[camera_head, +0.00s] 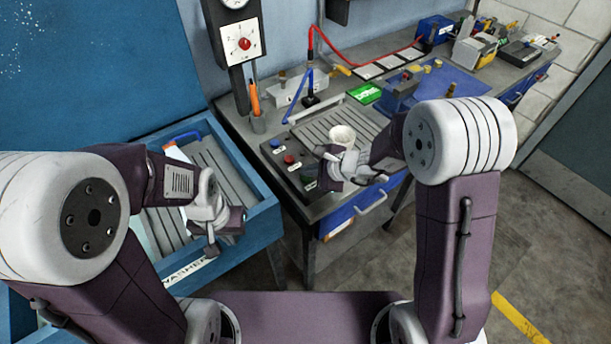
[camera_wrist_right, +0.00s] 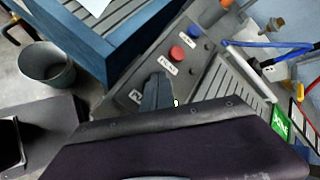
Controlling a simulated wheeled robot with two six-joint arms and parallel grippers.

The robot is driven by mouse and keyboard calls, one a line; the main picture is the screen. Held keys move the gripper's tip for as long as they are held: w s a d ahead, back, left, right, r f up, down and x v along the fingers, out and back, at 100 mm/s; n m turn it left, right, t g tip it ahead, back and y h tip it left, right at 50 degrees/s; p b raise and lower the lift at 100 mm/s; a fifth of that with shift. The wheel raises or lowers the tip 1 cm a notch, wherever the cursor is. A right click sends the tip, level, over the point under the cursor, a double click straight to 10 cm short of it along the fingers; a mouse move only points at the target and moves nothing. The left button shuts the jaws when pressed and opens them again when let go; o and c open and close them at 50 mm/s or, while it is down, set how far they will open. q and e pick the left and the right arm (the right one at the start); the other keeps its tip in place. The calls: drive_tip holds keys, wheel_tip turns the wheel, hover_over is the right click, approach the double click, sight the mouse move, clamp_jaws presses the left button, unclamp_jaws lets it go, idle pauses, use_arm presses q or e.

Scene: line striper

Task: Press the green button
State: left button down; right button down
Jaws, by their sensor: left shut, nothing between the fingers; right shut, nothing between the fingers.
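A control panel on the workbench carries a blue button (camera_head: 275,142) and a red button (camera_head: 289,159), each with a small label. Both show in the right wrist view, as the blue button (camera_wrist_right: 190,32) and red button (camera_wrist_right: 178,53). I cannot make out a green button in either view; the front end of the panel is partly covered by my right gripper. My right gripper (camera_head: 324,174) is shut and empty, over that front end; its fingers (camera_wrist_right: 157,92) point at the panel near the lowest label (camera_wrist_right: 137,95). Contact cannot be told. My left gripper (camera_head: 213,246) is shut and empty above the blue-framed washer tray.
The blue washer tray (camera_head: 262,215) stands left of the bench. A ribbed grey plate (camera_head: 335,122), a green box (camera_head: 364,93) and a blue device (camera_head: 400,92) lie beyond the panel. A grey bucket (camera_wrist_right: 47,75) shows in the wrist view. Floor at right is clear.

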sight(309, 178)
drive_tip(key=shift+f+b, duration=0.3)
drive_tip(key=shift+b, duration=0.1)
drive_tip(key=shift+r, duration=0.15)
drive_tip(key=shift+r+p, duration=0.65)
drive_tip(key=shift+r, duration=0.15)
wheel_tip(309, 178, up, 6)
drive_tip(key=p, duration=0.4)
idle(0.4)
